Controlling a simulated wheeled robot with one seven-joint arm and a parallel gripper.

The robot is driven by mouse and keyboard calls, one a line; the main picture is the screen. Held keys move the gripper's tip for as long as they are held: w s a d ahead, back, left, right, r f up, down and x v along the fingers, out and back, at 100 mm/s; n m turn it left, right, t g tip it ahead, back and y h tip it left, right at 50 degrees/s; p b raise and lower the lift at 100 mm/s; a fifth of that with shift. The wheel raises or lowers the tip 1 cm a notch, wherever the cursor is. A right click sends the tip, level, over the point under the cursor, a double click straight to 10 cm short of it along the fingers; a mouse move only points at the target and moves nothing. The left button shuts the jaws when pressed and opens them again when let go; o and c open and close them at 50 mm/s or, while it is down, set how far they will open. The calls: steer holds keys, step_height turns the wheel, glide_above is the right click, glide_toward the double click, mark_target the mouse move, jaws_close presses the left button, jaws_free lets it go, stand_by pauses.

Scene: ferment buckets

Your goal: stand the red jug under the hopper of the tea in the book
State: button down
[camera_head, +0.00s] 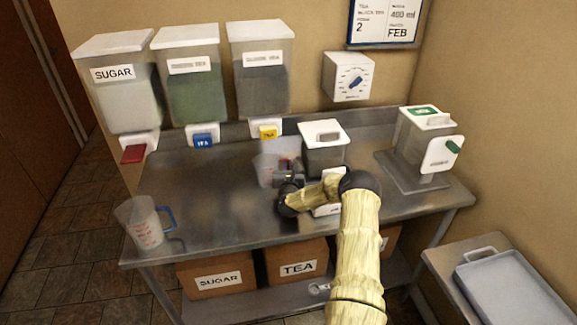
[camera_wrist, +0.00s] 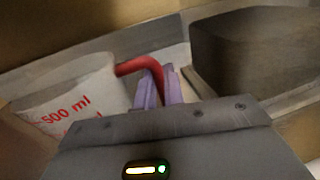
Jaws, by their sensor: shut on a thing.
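A clear jug (camera_head: 266,171) with a red handle stands on or just above the steel table, left of the white-lidded bucket. In the wrist view the jug (camera_wrist: 75,95) shows red "500 ml" print, and its red handle (camera_wrist: 134,66) lies between my lavender fingertips. My gripper (camera_wrist: 158,88) is shut on that handle. Three wall hoppers hang at back left: sugar (camera_head: 126,92) with a red tap, one with green contents (camera_head: 194,95) and a blue tap, and one with dark contents (camera_head: 262,88) and a yellow tap. The tea labels are too blurred to read surely. The wall sheet (camera_head: 386,22) shows "400 ml", "2" and "FEB".
A blue-handled jug (camera_head: 143,222) stands at the table's front left. A dark bucket (camera_head: 323,150) stands close right of my gripper, with a lidded dispenser (camera_head: 420,140) further right. A dial (camera_head: 348,77) is on the wall. The left-middle tabletop is clear.

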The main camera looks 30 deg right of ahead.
steer(key=shift+f, duration=0.15)
steer(key=c, duration=1.5)
jaws_free()
steer(key=shift+r, duration=0.2)
steer(key=shift+s+a+f, duration=0.1)
steer(key=shift+s+a, duration=0.15)
steer(key=shift+s, duration=0.15)
steer(key=b+v, duration=0.2)
steer(key=v, duration=0.9)
